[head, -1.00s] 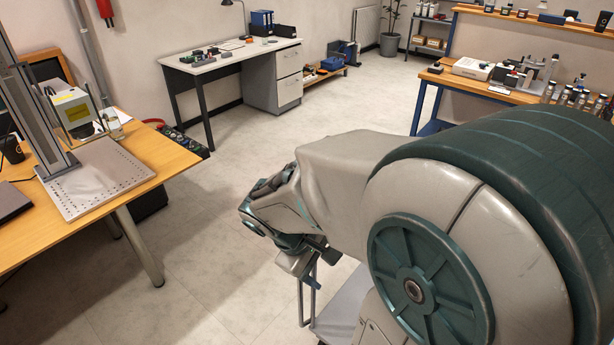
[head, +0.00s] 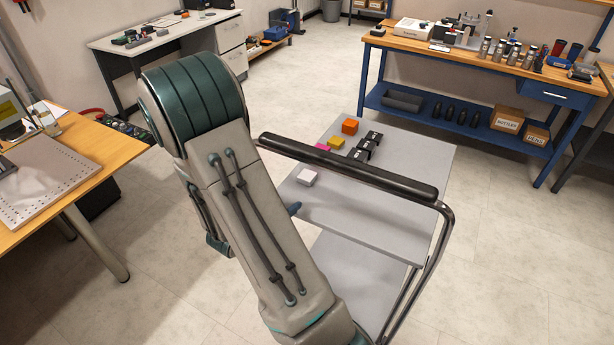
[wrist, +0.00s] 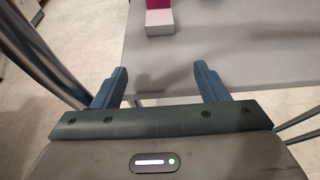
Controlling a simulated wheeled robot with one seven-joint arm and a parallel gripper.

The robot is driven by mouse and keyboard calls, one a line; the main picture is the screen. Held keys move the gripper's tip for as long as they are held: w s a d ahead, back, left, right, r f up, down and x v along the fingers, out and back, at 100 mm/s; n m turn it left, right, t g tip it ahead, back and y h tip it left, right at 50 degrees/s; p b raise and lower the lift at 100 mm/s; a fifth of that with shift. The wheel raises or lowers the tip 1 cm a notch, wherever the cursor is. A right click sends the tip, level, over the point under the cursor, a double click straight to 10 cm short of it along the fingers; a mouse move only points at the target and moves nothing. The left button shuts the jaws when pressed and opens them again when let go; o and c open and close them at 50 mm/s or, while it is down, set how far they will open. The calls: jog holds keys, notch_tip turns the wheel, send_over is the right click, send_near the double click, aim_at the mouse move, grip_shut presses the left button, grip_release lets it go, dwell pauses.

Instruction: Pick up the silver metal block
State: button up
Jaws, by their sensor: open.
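The silver metal block appears as a pale, whitish-silver cube (head: 307,177) near the left edge of the grey cart top (head: 345,208). In the wrist view the pale block (wrist: 159,22) is at the top centre, in front of a magenta block (wrist: 158,4). My gripper (wrist: 161,72) is open and empty, its two blue fingers pointing toward the block from short of it. The fingers are near the cart's edge and do not touch the block. In the head view my arm hides most of the gripper; only a small blue finger part shows beside the cart top.
Also on the cart are a magenta block (head: 323,147), a yellow block (head: 336,143), an orange block (head: 350,126) and several black blocks (head: 368,145). The cart's dark handle bar (head: 345,168) crosses above its top. A workbench (head: 480,62) stands behind; open floor lies right.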

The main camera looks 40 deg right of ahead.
jog(key=p, duration=0.1)
send_near(308, 174)
jog(key=shift+w+d+f, duration=0.2)
jog(key=shift+d+f, duration=0.3)
jog(key=shift+w+d+f, duration=0.2)
jog(key=shift+d+f, duration=0.25)
jog(key=shift+f, duration=0.1)
jog(key=x, duration=0.5)
jog(key=shift+w+d+r+p, duration=0.15)
jog(key=shift+d+r+p, duration=0.15)
jog(key=shift+r+p, duration=0.05)
jog(key=c, duration=1)
jog(key=shift+c, duration=0.5)
jog(key=shift+r, duration=0.15)
